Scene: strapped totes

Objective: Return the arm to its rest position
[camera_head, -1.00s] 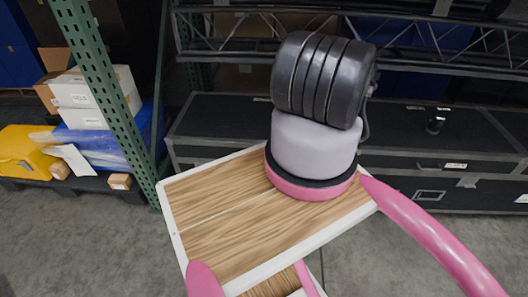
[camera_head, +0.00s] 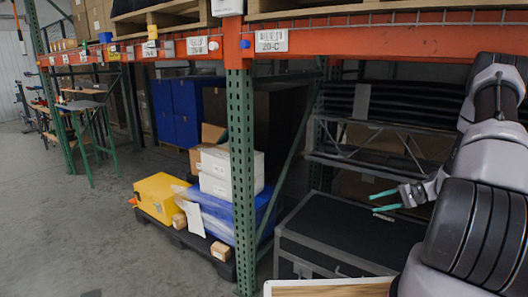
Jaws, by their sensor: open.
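My arm (camera_head: 490,140) rises at the right side of the head view, grey with dark bands. It is bent, and its forearm comes down to the left. My gripper (camera_head: 384,201) is at the end, pointing left, with two thin teal fingers spread apart. Nothing shows between the fingers. It appears in front of the black cases, apart from them as far as I can see. The lower arm is cut off by the picture's right and bottom edges.
A green rack post (camera_head: 241,170) with an orange beam (camera_head: 350,40) stands left of my gripper. Black cases (camera_head: 345,235) lie behind the gripper. A yellow case (camera_head: 160,197) and white boxes (camera_head: 230,170) stand on a low pallet.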

